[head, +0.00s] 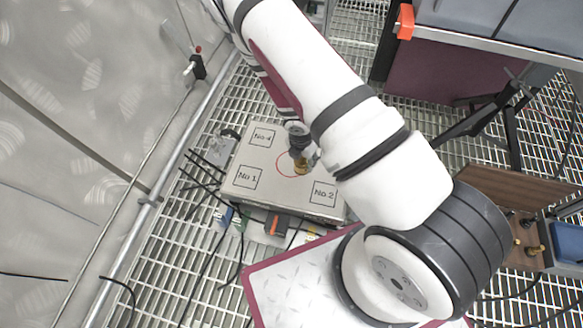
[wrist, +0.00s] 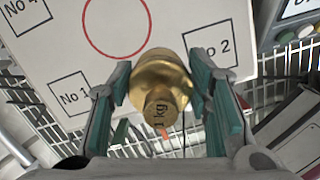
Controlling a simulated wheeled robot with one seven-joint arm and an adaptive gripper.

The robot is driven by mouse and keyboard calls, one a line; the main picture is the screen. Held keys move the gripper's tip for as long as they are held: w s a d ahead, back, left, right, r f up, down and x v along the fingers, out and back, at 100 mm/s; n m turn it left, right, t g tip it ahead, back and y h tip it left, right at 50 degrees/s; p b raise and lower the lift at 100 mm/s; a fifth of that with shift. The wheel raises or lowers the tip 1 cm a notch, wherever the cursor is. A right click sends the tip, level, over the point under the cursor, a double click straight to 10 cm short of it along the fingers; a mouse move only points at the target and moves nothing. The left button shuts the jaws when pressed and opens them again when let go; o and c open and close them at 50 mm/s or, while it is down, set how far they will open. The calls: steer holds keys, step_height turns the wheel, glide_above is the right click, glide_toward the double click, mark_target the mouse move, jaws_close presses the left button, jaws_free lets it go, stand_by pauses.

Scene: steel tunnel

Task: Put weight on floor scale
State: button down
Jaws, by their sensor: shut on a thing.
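The brass weight (wrist: 160,85), marked 1 kg, is between the two fingers of my gripper (wrist: 163,105) in the wrist view. My gripper is shut on it. In the head view the weight (head: 300,166) shows as a small gold shape below my gripper (head: 299,153), over the scale. The floor scale (head: 265,190) is a pale square plate with boxes marked No 1, No 2 and No 4 and a red circle. In the wrist view the weight appears below the red circle, between No 1 and No 2. I cannot tell whether it touches the plate.
Metal grating (head: 180,270) surrounds the scale, with black cables (head: 205,180) at its left. A wooden rack (head: 510,205) with brass pieces stands at the right. A rail (head: 165,180) and grey wall lie at the left. A dark table (head: 450,75) stands at the upper right.

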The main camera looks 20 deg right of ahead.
steer(key=s+f+n+b, duration=0.2)
steer(key=s+f+n, duration=0.2)
steer(key=f, duration=0.1)
steer(key=w+a+p, duration=0.1)
steer(key=w, duration=0.2)
steer(key=w+a+p, duration=0.1)
steer(key=w+p, duration=0.1)
steer(key=w, duration=0.2)
steer(key=w+a+p, duration=0.1)
steer(key=w, duration=0.3)
steer(key=shift+f+p, duration=0.3)
steer(key=shift+p, duration=0.05)
steer(key=shift+s+a+f+b, duration=0.1)
steer(key=shift+f+b, duration=0.2)
steer(key=shift+b, duration=0.1)
steer(key=shift+w+f, duration=0.1)
steer(key=shift+w, duration=0.1)
steer(key=shift+w+a+b, duration=0.1)
steer(key=shift+w+b, duration=0.45)
steer(key=shift+w, duration=0.3)
steer(key=shift+w+a+t+p, duration=0.15)
steer(key=shift+w+t+p, duration=0.15)
steer(key=shift+w+p, duration=0.8)
steer(key=shift+w, duration=0.1)
steer(key=shift+w+a+p, duration=0.15)
steer(key=shift+w+p, duration=0.05)
steer(key=shift+p, duration=0.25)
step_height(320, 180, down, 4)
steer(key=b, duration=0.3)
steer(key=shift+r, duration=0.2)
